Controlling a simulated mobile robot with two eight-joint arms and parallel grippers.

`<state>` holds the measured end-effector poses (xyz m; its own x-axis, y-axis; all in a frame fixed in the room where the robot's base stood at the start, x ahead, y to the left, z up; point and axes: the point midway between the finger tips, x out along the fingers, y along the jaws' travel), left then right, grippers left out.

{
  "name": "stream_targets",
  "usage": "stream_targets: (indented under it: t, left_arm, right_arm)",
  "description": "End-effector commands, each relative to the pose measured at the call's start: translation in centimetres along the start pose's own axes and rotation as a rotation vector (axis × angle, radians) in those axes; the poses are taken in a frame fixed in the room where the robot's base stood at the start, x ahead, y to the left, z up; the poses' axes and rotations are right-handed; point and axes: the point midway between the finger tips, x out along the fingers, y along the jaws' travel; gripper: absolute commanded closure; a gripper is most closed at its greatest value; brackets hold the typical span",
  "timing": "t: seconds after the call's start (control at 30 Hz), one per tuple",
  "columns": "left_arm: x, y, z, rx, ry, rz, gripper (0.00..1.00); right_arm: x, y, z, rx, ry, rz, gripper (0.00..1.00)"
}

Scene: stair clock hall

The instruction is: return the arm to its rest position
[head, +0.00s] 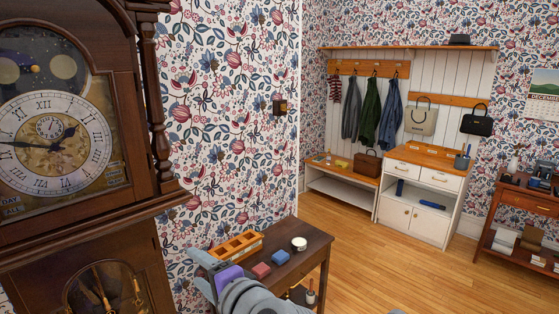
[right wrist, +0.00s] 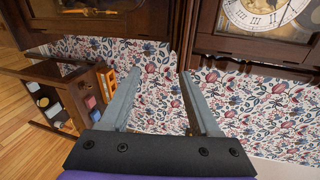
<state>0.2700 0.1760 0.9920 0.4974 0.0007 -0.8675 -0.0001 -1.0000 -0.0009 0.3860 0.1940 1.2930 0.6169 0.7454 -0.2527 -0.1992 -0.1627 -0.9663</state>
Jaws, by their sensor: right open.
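My right gripper (head: 200,270) shows at the bottom of the head view, in front of the left end of a small dark side table (head: 313,246). Part of the arm behind it hides the table's near edge. In the right wrist view the gripper (right wrist: 160,75) is open, with its two grey fingers spread and nothing between them. Flowered wallpaper (right wrist: 157,105) shows between and around the fingers.
A tall clock (head: 150,236) stands close at left, near the right gripper. The side table holds an orange tray (head: 237,246), a red block (head: 261,270), a blue block (head: 281,257) and a white cup (head: 299,243). Open wooden floor (head: 400,270) lies to the right.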

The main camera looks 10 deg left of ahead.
Motion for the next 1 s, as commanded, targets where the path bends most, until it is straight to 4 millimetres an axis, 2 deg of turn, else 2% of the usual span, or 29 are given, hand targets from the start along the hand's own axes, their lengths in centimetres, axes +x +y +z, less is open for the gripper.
stream_targets:
  t: [0.03,0.1,0.17,0.3,0.4,0.5,0.6,0.7,0.8,1.0]
  left_arm:
    - [0.0,0.0,0.0,0.0,0.0,0.0,0.5]
    - [0.0,0.0,0.0,0.0,0.0,0.0,0.5]
    - [0.0,0.0,0.0,0.0,0.0,0.0,0.5]
    - [0.0,0.0,0.0,0.0,0.0,0.0,0.5]
    - [0.0,0.0,0.0,0.0,0.0,0.0,0.5]
    - [0.0,0.0,0.0,0.0,0.0,0.0,0.5]
    - [0.0,0.0,0.0,0.0,0.0,0.0,0.5]
    - [0.0,0.0,0.0,0.0,0.0,0.0,0.5]
    - [0.0,0.0,0.0,0.0,0.0,0.0,0.5]
    - [0.0,0.0,0.0,0.0,0.0,0.0,0.5]
  right_arm:
    - [-1.6,2.9,-2.7,-0.102,0.038,0.056,0.37]
    - [-3.7,7.0,-5.5,-0.251,0.07,0.147,0.37]
    - [-5.8,10.5,-7.7,-0.366,0.091,0.233,0.37]
    - [-11.2,18.8,-11.9,-0.595,0.117,0.454,0.37]
    - [-15.6,24.5,-14.2,-0.724,0.113,0.625,0.37]
    - [-19.8,29.7,-15.7,-0.817,0.091,0.787,0.37]
    - [-23.4,33.6,-16.4,-0.876,0.059,0.919,0.37]
    - [-25.8,36.1,-16.6,-0.908,0.03,1.006,0.37]
    - [-27.0,37.3,-16.6,-0.923,0.012,1.051,0.37]
    - [-27.3,37.6,-16.6,-0.928,0.006,1.062,0.37]
